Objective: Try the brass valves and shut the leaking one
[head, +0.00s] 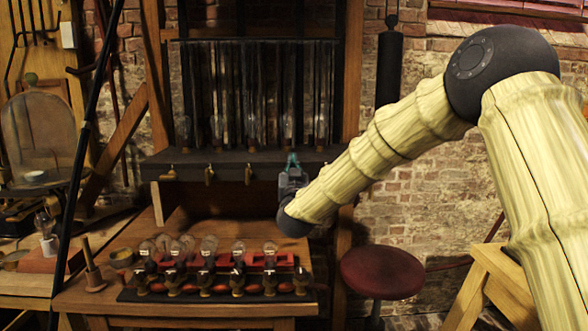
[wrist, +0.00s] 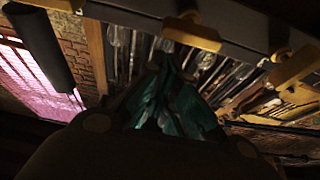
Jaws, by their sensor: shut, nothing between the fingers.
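Three brass valves show in the head view, at the left (head: 168,174), in the middle (head: 209,174) and at the right (head: 248,174), along the front of a dark shelf (head: 225,159). My gripper (head: 291,160) is to the right of them, by the shelf's front edge. Its teal fingers are together and empty. It hides the shelf front behind it. In the wrist view the shut fingers (wrist: 165,72) point up towards a brass valve (wrist: 193,33); I cannot tell whether they touch. Another valve (wrist: 294,66) is at the right. No leak can be made out.
Glass jars or tubes (head: 245,100) stand on the shelf. Below, a wooden bench (head: 190,225) holds a row of bulbs (head: 209,245) on red and black bases. A red stool (head: 382,270) stands to the right. Dark posts frame the shelf.

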